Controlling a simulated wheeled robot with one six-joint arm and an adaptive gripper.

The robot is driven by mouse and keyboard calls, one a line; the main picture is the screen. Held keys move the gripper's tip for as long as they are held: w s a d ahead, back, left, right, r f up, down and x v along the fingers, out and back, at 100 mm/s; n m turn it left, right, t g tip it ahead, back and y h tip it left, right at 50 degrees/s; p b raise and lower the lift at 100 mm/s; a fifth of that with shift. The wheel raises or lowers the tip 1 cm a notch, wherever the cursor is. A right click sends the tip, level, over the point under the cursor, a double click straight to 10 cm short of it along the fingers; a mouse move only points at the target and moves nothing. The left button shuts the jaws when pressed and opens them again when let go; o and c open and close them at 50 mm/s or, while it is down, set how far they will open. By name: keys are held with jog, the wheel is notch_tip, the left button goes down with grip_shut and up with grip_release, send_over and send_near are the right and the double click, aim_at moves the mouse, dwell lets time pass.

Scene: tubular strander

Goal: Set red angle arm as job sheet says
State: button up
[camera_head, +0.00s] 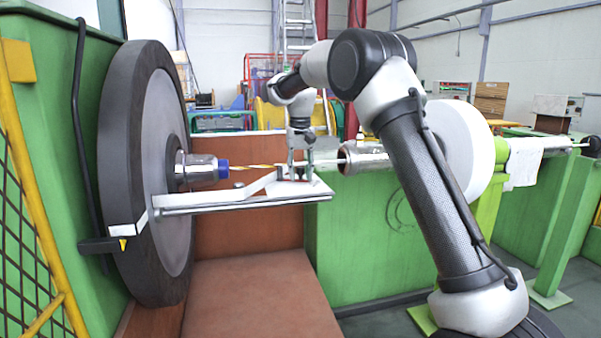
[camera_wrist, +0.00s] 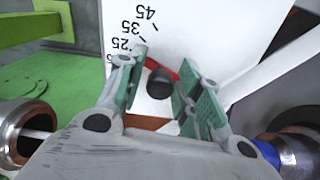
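The red angle arm (camera_wrist: 165,66) shows only in part in the wrist view, as a red strip beside a black knob (camera_wrist: 160,83). It lies on a white plate (camera_wrist: 205,30) with printed marks 25, 35 and 45. My gripper (camera_wrist: 160,77) has its two green-padded fingers apart, one on each side of the knob, with gaps visible. Most of the red arm and the lower scale are hidden by my gripper. In the head view my gripper (camera_head: 300,171) is low over the white bracket (camera_head: 240,196); the red arm cannot be made out there.
A large dark wheel (camera_head: 127,180) with a blue-tipped spindle (camera_head: 207,168) stands left of the bracket. A metal tube (camera_head: 365,157) and a white disc (camera_head: 462,140) are to the right. A white sheet (camera_head: 523,163) hangs farther right; no writing is readable. Green machine walls surround the bracket.

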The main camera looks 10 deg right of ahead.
grip_shut()
jog(key=shift+w+d+n, duration=0.2)
jog(key=shift+w+n, duration=0.35)
jog(key=shift+n, duration=0.55)
jog(key=shift+o, duration=2)
grip_release()
notch_tip(320, 180, up, 12)
